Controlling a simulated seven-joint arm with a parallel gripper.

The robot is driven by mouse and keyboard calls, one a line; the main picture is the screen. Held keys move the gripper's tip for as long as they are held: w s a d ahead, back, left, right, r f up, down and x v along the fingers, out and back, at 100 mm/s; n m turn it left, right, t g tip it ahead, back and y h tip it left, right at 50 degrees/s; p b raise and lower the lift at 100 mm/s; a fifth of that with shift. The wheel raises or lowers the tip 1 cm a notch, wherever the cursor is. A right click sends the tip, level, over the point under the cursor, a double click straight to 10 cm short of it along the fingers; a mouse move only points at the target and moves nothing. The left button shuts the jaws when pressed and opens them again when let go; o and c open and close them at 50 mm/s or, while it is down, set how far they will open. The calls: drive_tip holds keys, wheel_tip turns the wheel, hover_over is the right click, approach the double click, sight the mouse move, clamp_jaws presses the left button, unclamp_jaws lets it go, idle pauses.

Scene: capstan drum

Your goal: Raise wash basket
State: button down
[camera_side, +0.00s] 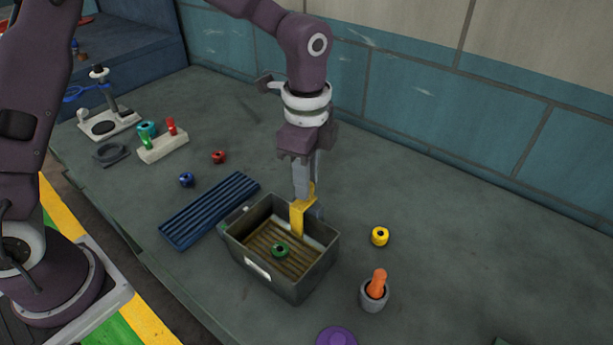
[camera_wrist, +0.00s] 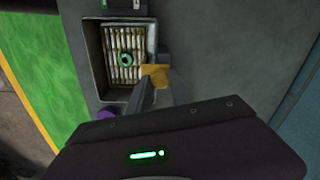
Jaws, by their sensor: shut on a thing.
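The wash basket (camera_side: 262,238) is a slatted brown tray inside an open grey bin (camera_side: 290,288). A green ring-shaped part (camera_side: 281,250) lies on its slats, also visible in the wrist view (camera_wrist: 126,60). A yellow upright handle (camera_side: 297,217) stands at the basket's far right side. It shows in the wrist view as a yellow block (camera_wrist: 155,75). My gripper (camera_side: 303,193) points down from above and is shut on the upper part of this handle. The basket appears to be down within the bin walls; its exact height off the bin floor is hidden.
A blue ribbed panel (camera_side: 210,209) lies left of the bin. A yellow ring part (camera_side: 380,236), a grey cup with an orange peg (camera_side: 374,293) and a purple disc (camera_side: 337,337) are to the right and front. The bench behind the bin is clear.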

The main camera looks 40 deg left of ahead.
drive_tip(key=shift+r, duration=0.1)
wheel_tip(320, 180, up, 6)
idle(0.5)
drive_tip(key=c, duration=1.2)
unclamp_jaws()
wheel_tip(320, 180, up, 7)
